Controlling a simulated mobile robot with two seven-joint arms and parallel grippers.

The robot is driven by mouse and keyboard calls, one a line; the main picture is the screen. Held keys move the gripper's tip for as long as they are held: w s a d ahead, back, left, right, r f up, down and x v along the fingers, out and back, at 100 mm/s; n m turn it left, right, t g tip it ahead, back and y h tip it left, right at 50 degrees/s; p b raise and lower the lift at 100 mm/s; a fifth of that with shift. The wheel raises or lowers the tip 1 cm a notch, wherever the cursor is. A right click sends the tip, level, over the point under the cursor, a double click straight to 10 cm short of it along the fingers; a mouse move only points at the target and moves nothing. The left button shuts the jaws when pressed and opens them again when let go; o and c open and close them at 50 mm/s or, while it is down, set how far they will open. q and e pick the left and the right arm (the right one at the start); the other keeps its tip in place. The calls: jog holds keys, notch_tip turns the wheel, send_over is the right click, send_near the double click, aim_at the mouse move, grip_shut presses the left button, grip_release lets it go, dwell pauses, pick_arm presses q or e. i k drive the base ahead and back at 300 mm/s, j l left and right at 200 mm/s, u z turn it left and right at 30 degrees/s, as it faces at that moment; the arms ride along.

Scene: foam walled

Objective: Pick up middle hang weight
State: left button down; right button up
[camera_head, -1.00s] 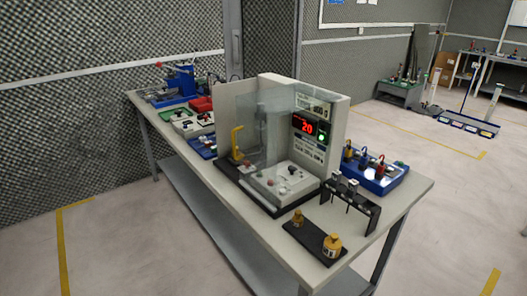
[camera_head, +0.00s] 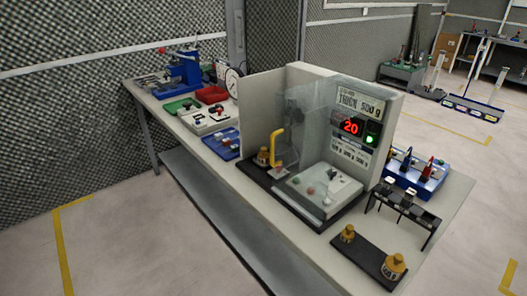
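A black rack (camera_head: 418,213) stands on the right end of the table, in front of a blue tray. Small dark hang weights with pale tops sit along it, and the middle one (camera_head: 407,199) is near the centre of the bar. Their lower parts are small and hard to make out. Neither of my grippers is in view.
The rack shares the long table (camera_head: 345,262) with a clear-walled test station (camera_head: 325,140) showing a red 20. A black plate (camera_head: 368,262) with two brass weights lies in front of the rack. A blue tray (camera_head: 418,176) is behind. Floor at front left is clear.

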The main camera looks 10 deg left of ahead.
aim_at(264, 157)
jog(key=i+j, duration=0.15)
jog(key=j, duration=0.2)
jog(key=i+j+z, duration=0.1)
jog(key=j, duration=0.25)
jog(key=i+j, duration=0.1)
jog(key=j, duration=0.25)
jog(key=i+j+z, duration=0.1)
jog(key=j, duration=0.25)
jog(key=i+j, duration=0.15)
jog(key=j, duration=0.2)
